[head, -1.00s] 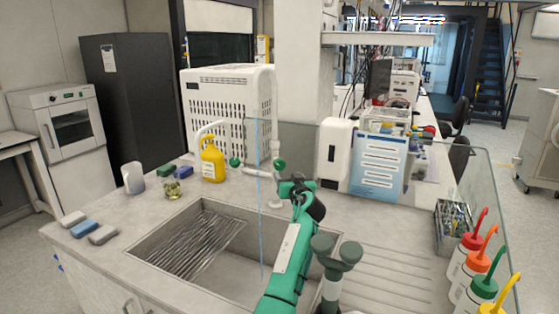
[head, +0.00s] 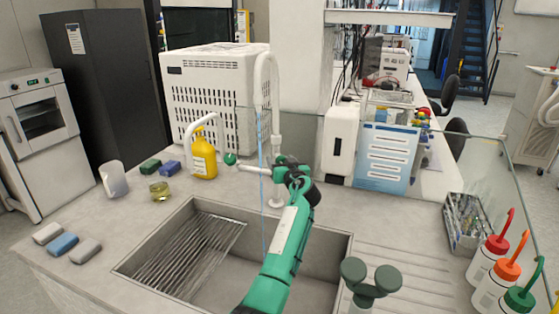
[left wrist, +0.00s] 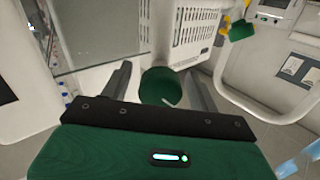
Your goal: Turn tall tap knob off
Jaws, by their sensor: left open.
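The tall white tap (head: 276,105) stands behind the sink, with a thin pale-blue stream (head: 262,190) falling from its spout. One green knob (head: 231,159) is on the tap's left side; another is at its right, largely behind my gripper. My left gripper (head: 287,168) is at that right side. In the left wrist view, a round dark-green knob (left wrist: 160,88) lies between the two spread fingers of the left gripper (left wrist: 157,75). The fingers are open, with gaps visible on both sides of the knob. My right gripper is not in view.
The steel sink (head: 150,250) lies below the tap. A yellow bottle (head: 203,155) and a white perforated box (head: 215,95) stand behind left. A low fitting with dark-green knobs (head: 370,277) is at the front right. A glass panel (head: 480,165) and wash bottles (head: 497,258) are at right.

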